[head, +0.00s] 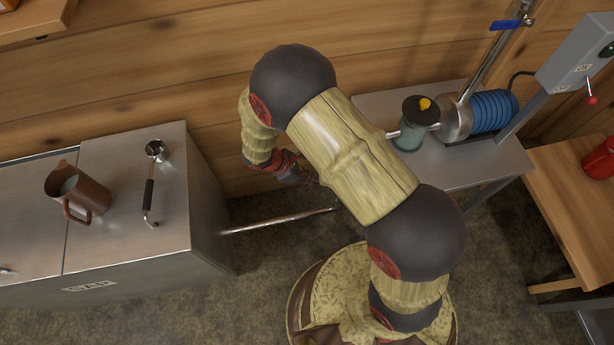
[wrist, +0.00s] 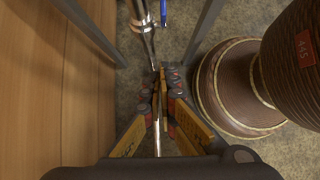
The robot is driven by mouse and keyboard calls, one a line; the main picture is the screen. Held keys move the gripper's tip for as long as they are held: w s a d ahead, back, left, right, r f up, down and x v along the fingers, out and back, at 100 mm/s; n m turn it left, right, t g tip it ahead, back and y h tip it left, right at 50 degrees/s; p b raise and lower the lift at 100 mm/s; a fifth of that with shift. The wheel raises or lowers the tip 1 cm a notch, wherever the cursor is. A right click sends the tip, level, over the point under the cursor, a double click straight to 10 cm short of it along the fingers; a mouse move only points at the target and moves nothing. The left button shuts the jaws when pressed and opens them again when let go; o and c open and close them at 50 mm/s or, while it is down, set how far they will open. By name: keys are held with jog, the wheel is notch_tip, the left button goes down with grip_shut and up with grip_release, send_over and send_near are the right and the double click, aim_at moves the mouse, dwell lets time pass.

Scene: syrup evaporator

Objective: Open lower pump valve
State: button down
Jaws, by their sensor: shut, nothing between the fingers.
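A blue lever handle (wrist: 163,13) shows at the top of the wrist view, beside a metal pipe (wrist: 147,32) and roughly in line with it. My gripper (wrist: 162,72) is shut and empty. Its fingertips lie over the pipe in the wrist view, a short way below the blue handle in the picture, apart from it. In the head view my gripper (head: 298,178) hangs beside my arm, and the low pipe (head: 275,222) runs from the sap tank toward the pump table. The lower handle is hidden behind my arm there.
The pump table (head: 470,165) holds a blue-finned pump (head: 493,104). Another blue valve handle (head: 505,25) sits on the upper pipe. The wooden wall (wrist: 50,90) is close on the left.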

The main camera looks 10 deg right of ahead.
jog(key=d+b, duration=0.1)
jog(key=d, duration=0.1)
jog(key=d+f+b, duration=0.1)
jog(key=d, duration=0.2)
jog(key=shift+d+f+b, duration=0.2)
jog(key=shift+d+b, duration=0.1)
jog(key=shift+d, duration=0.05)
jog(key=shift+r, duration=0.1)
jog(key=d+r+y+p, duration=0.1)
jog(key=p, duration=0.2)
jog(key=d+y+p, duration=0.1)
jog(key=p, duration=0.2)
jog(key=shift+d+r, duration=0.2)
jog(key=shift+r, duration=0.15)
